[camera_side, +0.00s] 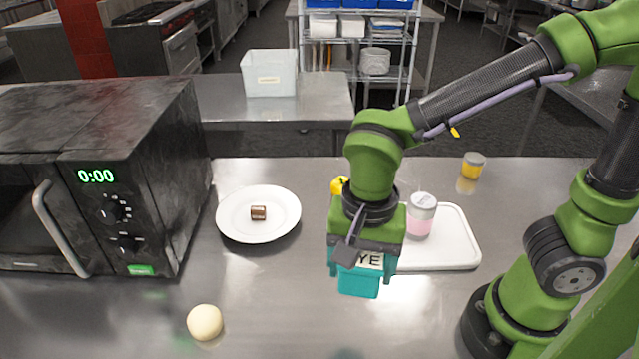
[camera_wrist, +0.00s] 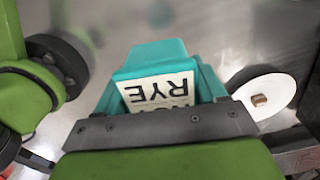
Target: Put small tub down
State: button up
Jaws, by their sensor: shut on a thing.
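The small tub is teal with a white label reading "RYE". It shows below my gripper in the side view (camera_side: 358,284) and fills the middle of the wrist view (camera_wrist: 148,57). My gripper (camera_side: 364,258) is shut on the tub and points down. The tub hangs over the steel counter (camera_side: 290,315), in front of the white board; the gap beneath it is hard to judge. The gripper hides the tub's upper part in the side view. In the wrist view the grey gripper plate (camera_wrist: 160,128) covers the tub's near edge.
A white board (camera_side: 455,250) with a pink-and-white jar (camera_side: 422,215) lies behind right. A plate (camera_side: 235,225) with a brown piece is left, beside the microwave (camera_side: 150,190). A pale ball (camera_side: 205,322) is front left. A yellow object (camera_side: 338,185) is partly hidden. The front middle is clear.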

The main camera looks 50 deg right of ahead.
jog(key=shift+r, duration=0.85)
jog(key=w+d+m, duration=0.2)
jog(key=d+m, duration=0.2)
jog(key=d, duration=0.5)
jog(key=w+d+m, duration=0.2)
jog(key=d+m, duration=0.1)
jog(key=d, duration=0.6)
jog(key=w+d+m, duration=0.2)
jog(key=d+m, duration=0.2)
jog(key=d, duration=0.6)
jog(key=shift+w+m, duration=0.3)
jog(key=shift+w, duration=0.05)
jog(key=s+d+m, duration=0.4)
jog(key=s+d, duration=0.1)
jog(key=d, duration=0.5)
notch_tip(320, 180, down, 9)
jog(key=shift+w+a+f, duration=0.15)
jog(key=shift+f, duration=0.05)
jog(key=w+d, duration=0.3)
jog(key=w, duration=0.1)
jog(key=w+d+f, duration=0.1)
jog(key=w+d, duration=0.3)
jog(key=w+d+f, duration=0.1)
jog(key=w+d, duration=0.2)
jog(key=w, duration=0.1)
jog(key=shift+d, duration=0.15)
jog(key=shift+w+f, duration=0.1)
jog(key=shift+f, duration=1.55)
jog(key=shift+f, duration=0.15)
